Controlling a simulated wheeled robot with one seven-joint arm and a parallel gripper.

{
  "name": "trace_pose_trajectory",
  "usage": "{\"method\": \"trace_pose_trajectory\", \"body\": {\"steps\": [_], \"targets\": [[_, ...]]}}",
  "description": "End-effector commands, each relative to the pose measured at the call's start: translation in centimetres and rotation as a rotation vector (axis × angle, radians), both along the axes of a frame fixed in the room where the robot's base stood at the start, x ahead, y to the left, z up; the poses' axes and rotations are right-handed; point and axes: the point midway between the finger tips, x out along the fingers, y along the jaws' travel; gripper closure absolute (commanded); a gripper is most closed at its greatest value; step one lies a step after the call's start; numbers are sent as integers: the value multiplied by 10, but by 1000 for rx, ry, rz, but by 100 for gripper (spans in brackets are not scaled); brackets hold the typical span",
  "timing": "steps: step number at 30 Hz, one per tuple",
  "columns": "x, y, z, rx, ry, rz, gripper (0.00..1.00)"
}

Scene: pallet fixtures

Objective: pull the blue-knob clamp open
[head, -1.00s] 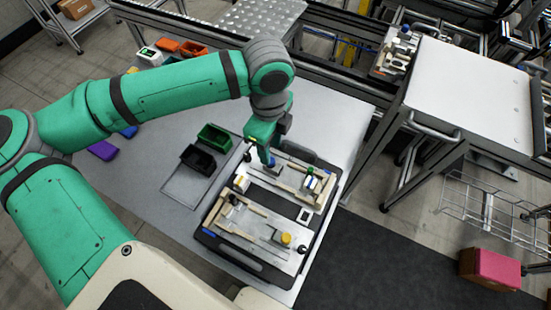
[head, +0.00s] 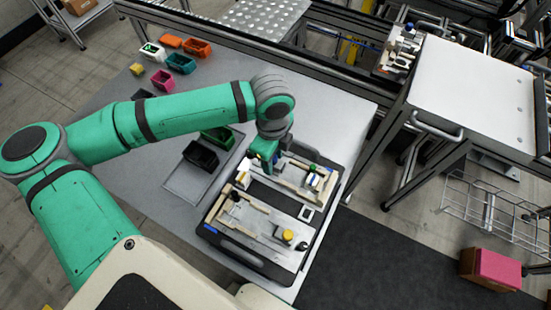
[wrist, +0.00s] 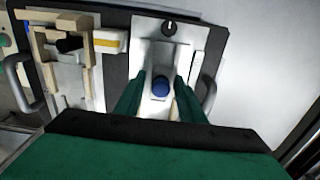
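The blue knob (wrist: 160,87) of the clamp shows in the wrist view, on a pale metal strip between my gripper's two green fingers. My gripper (wrist: 159,80) is open, one finger on each side of the knob, with a visible gap on both sides. I cannot tell how its height compares with the knob's. In the head view my gripper (head: 268,168) is over the upper left part of the fixture pallet (head: 240,250). The blue knob is hidden there behind the gripper.
Wooden blocks and a white-and-yellow block (wrist: 108,41) are left of the fingers in the wrist view. A black dial (wrist: 169,28) is beyond the knob. A yellow knob (head: 288,235) is on the pallet's near half. Black (head: 200,156) and green (head: 218,136) bins stand left of the pallet.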

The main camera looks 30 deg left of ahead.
Motion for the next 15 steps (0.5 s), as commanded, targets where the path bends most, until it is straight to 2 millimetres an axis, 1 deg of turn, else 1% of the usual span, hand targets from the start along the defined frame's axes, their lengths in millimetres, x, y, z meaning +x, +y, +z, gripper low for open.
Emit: {"method": "trace_pose_trajectory", "body": {"steps": [1,2,3,6,15], "targets": [[0,0,0,0,0,0,64],[0,0,0,0,0,1,66],[0,0,0,0,0,1,76],[0,0,0,0,0,1,96],[0,0,0,1,0,-1,96]]}}
